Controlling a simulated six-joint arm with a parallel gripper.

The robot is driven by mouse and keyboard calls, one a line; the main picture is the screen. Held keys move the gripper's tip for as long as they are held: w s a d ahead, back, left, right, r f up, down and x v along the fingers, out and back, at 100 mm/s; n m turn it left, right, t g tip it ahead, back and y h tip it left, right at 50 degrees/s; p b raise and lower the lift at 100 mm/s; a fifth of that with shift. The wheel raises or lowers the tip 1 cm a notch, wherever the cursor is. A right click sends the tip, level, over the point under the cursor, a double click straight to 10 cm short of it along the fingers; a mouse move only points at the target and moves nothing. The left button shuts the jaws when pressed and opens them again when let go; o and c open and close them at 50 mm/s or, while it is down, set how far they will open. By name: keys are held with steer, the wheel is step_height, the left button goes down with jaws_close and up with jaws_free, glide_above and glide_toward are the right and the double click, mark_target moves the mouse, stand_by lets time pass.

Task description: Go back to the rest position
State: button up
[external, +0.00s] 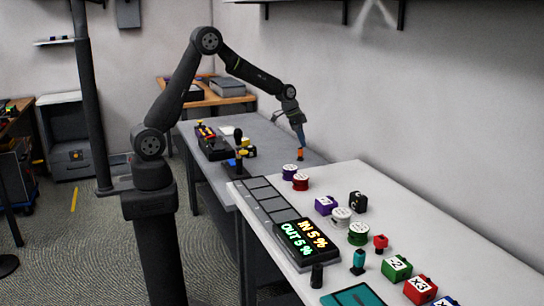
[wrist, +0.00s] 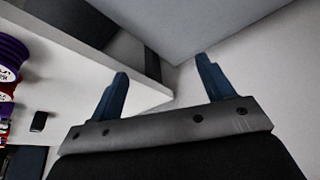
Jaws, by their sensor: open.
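My gripper (external: 300,140) hangs at the end of my outstretched arm, above the far end of the tables, with its blue fingers pointing down. In the wrist view my gripper (wrist: 163,68) has its two blue fingers wide apart with nothing between them. A small orange piece (external: 300,153) shows just below the fingertips in the external view; I cannot tell its distance from them.
The white table (external: 460,240) holds a purple spool (external: 290,170), a red spool (external: 301,182), several numbered blocks and a display box (external: 307,239). The grey table (external: 190,137) behind carries yellow and black devices. A wall stands at the right.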

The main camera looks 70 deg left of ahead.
steer(key=s+d+r+m, duration=0.1)
steer(key=s+d+m, duration=0.1)
steer(key=d, duration=0.6)
steer(key=s+d+r+m+g+h, duration=0.1)
steer(key=s+d+m, duration=0.1)
steer(key=d, duration=0.6)
steer(key=shift+s, duration=0.25)
